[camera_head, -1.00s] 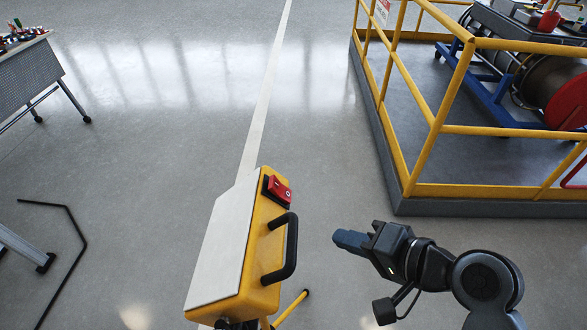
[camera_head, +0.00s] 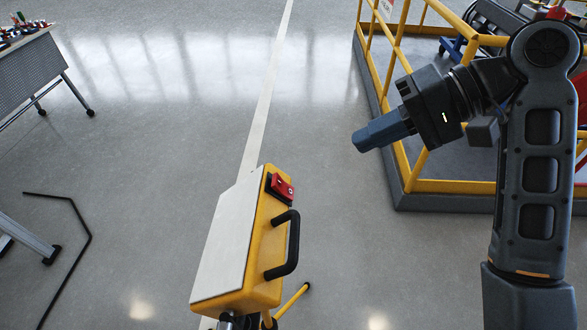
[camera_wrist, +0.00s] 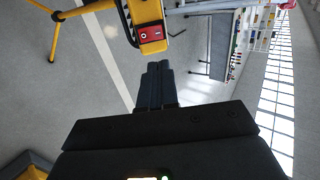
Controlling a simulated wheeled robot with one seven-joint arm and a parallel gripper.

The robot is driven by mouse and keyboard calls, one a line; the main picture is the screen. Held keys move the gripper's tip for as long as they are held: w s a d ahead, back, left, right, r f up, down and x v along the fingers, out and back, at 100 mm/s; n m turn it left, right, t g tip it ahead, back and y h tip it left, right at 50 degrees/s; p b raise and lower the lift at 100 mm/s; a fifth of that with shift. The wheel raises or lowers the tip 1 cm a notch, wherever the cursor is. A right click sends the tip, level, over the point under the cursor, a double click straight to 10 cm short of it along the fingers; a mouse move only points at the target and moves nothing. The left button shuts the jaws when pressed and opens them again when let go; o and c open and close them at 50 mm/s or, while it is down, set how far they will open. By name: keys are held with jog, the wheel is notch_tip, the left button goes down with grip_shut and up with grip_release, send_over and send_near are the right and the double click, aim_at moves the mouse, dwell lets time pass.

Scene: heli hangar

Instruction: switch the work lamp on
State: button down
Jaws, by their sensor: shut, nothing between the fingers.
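The work lamp (camera_head: 262,240) is a yellow box with a pale front panel and a black handle (camera_head: 285,246), on a yellow stand. Its red rocker switch (camera_head: 281,188) sits on the upper end of the yellow side. The switch also shows in the wrist view (camera_wrist: 151,34), just beyond my fingertips, with a round mark on one half. My gripper (camera_head: 358,143) is shut and empty, up and to the right of the switch, apart from it. In the wrist view my closed fingers (camera_wrist: 156,68) point towards the switch. I cannot tell which way the rocker is pressed.
A yellow railing (camera_head: 401,150) around a grey platform stands on the right, behind my arm. A table (camera_head: 30,72) with small items is at the upper left. A black bent bar (camera_head: 85,225) lies at the left. The floor around the lamp is mostly clear.

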aim_at(278, 180)
jog(key=shift+a, duration=0.1)
jog(key=x, duration=1.4)
dwell(0.3)
